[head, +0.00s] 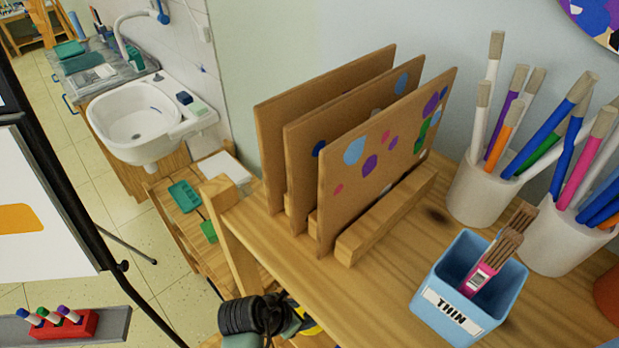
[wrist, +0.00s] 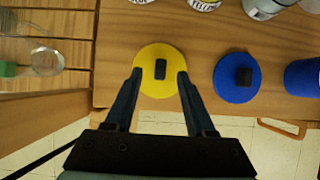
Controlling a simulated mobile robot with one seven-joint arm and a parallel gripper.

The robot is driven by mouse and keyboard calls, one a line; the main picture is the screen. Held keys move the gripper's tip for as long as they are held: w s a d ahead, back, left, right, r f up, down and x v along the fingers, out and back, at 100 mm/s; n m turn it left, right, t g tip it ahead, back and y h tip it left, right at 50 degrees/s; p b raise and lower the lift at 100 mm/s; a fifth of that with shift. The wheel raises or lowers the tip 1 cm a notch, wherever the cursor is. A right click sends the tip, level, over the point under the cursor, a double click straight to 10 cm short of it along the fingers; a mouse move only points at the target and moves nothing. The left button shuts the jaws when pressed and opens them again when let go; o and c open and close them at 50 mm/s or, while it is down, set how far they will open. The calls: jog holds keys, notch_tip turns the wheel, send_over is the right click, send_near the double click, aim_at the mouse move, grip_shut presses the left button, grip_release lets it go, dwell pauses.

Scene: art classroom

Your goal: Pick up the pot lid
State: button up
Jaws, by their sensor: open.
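A round yellow lid (wrist: 158,90) with a dark block-shaped knob lies on the wooden surface in the wrist view. My gripper (wrist: 159,74) is open, with one finger on each side of the knob and the tips overlapping the lid's edges in the picture. I cannot tell how high the fingers are above it. A similar blue lid (wrist: 237,92) with a dark knob lies to the right. In the head view part of my arm shows at the bottom, and my fingers cannot be made out there.
A blue pot (wrist: 303,77) stands right of the blue lid, and white-labelled jars (wrist: 204,4) stand beyond. A slatted shelf with a glass jar (wrist: 46,61) is at left. The head view shows a brush cup (head: 463,301) and upright boards (head: 385,150) on the upper shelf.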

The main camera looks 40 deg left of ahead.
jog(key=shift+x, duration=1.3)
jog(key=shift+c, duration=0.3)
grip_shut()
